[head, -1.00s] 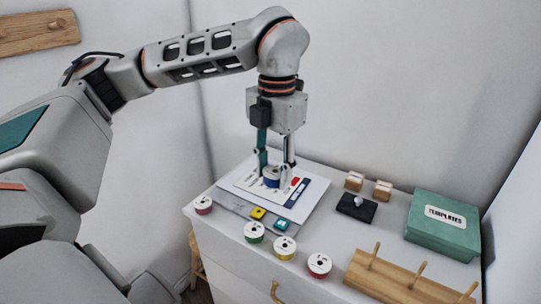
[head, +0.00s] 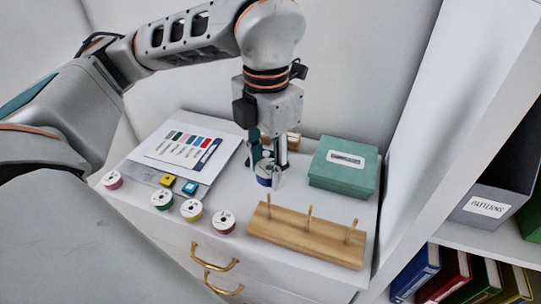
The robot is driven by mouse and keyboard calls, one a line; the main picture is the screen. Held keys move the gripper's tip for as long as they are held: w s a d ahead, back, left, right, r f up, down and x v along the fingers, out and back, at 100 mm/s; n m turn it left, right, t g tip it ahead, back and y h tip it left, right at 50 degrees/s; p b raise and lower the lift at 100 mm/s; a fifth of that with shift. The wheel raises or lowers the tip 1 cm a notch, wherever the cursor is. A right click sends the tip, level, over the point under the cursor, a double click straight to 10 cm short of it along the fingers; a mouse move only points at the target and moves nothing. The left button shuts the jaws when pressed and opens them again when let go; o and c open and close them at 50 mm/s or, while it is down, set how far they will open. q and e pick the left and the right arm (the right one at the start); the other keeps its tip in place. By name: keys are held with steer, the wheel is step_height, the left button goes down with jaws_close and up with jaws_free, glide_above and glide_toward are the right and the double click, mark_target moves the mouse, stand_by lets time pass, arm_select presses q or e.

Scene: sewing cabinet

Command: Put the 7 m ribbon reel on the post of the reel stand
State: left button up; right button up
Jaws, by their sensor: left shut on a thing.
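My left gripper (head: 269,175) points down and is shut on a blue ribbon reel (head: 263,181) with a white face. The reel's label cannot be read, and the fingers partly cover it. The wooden reel stand (head: 290,236) lies at the front right of the cabinet top. It has three upright bare posts: left (head: 268,203), middle (head: 309,217) and right (head: 352,230). The held reel is just behind the left post in the picture; its height above the top is hard to tell. My right gripper is not in view.
Magenta (head: 112,179), green (head: 162,199), yellow (head: 191,210) and red (head: 223,222) reels line the front left. A colour card (head: 183,150) lies behind them, with yellow (head: 168,180) and teal (head: 189,187) small items. A green box (head: 343,167) stands behind the stand.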

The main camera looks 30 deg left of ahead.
arm_select(q)
steer(key=shift+s+f, duration=0.1)
steer(key=shift+f, duration=0.15)
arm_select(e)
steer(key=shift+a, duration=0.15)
arm_select(q)
step_height(320, 180, down, 6)
steer(key=b, duration=0.3)
steer(key=shift+f+b, duration=0.2)
steer(key=shift+b, duration=0.1)
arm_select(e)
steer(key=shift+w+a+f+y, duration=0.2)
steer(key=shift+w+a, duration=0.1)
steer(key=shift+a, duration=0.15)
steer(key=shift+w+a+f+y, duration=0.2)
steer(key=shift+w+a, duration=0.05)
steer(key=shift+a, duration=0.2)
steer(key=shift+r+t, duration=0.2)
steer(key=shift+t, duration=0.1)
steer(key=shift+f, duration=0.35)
arm_select(q)
steer(key=shift+f+b, duration=0.7)
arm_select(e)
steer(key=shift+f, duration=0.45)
arm_select(q)
steer(key=shift+f+b, duration=0.75)
steer(key=shift+f, duration=0.1)
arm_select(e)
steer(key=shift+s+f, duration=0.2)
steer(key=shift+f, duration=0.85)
